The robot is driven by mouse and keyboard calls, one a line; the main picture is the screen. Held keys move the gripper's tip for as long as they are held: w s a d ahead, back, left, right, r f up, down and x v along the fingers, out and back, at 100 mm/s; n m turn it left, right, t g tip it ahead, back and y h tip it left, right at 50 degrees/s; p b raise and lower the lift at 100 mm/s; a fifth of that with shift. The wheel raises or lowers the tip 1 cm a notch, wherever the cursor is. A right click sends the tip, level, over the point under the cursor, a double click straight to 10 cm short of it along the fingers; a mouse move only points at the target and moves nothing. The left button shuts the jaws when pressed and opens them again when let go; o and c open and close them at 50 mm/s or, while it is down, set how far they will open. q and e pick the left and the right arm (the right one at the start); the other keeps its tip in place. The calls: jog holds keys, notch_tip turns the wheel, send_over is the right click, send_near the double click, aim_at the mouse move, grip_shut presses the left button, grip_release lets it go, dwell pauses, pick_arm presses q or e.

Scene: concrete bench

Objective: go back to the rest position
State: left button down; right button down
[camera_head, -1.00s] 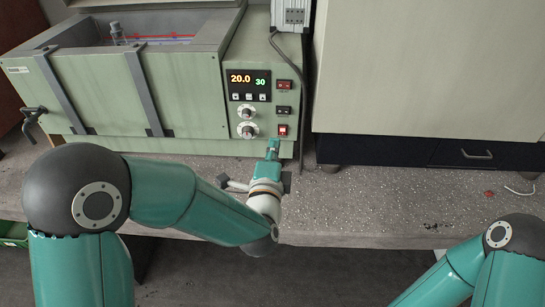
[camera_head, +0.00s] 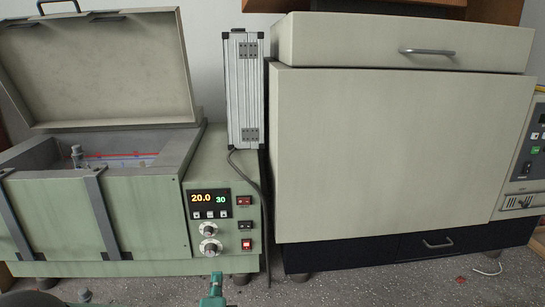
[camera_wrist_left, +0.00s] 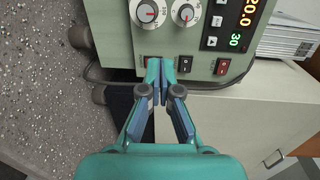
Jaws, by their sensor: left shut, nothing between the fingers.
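My left gripper (camera_head: 215,284) shows at the bottom edge of the head view, in front of the green water bath (camera_head: 135,228). In the left wrist view its two fingers (camera_wrist_left: 160,66) are together, with nothing between them. The fingertips appear over the lower edge of the control panel (camera_wrist_left: 195,42), partly covering a switch. Whether they touch the panel I cannot tell. My right gripper is out of view.
The bath's lid (camera_head: 100,70) is open. The display (camera_head: 209,203) reads 20.0 and 30, and a red switch (camera_head: 246,244) is lit. A silver case (camera_head: 243,95) stands behind. A large beige cabinet (camera_head: 385,155) is on the right.

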pick_arm(q)
jog(key=s+a+f+n+g+h+p, duration=0.1)
jog(key=s+a+f+n+g, duration=0.15)
jog(key=f, duration=0.45)
jog(key=s+a+f+n+g+p, duration=0.1)
jog(key=s+f+g, duration=0.2)
jog(key=f, duration=0.5)
jog(key=s+a+f+n+g+h+p, duration=0.1)
jog(key=s+a+f+g, duration=0.15)
jog(key=f, duration=0.45)
jog(key=s+d+f+n+g+h, duration=0.2)
jog(key=s+d+f+n+g, duration=0.1)
jog(key=s+n, duration=0.4)
jog(key=s+d+f+n+g+h, duration=0.2)
jog(key=s+d+f+n+g, duration=0.2)
jog(key=s+n, duration=0.3)
jog(key=shift+s+d+f+g, duration=0.25)
jog(key=shift+s+g, duration=0.35)
jog(key=shift+s, duration=1.9)
jog(key=shift+a, duration=0.1)
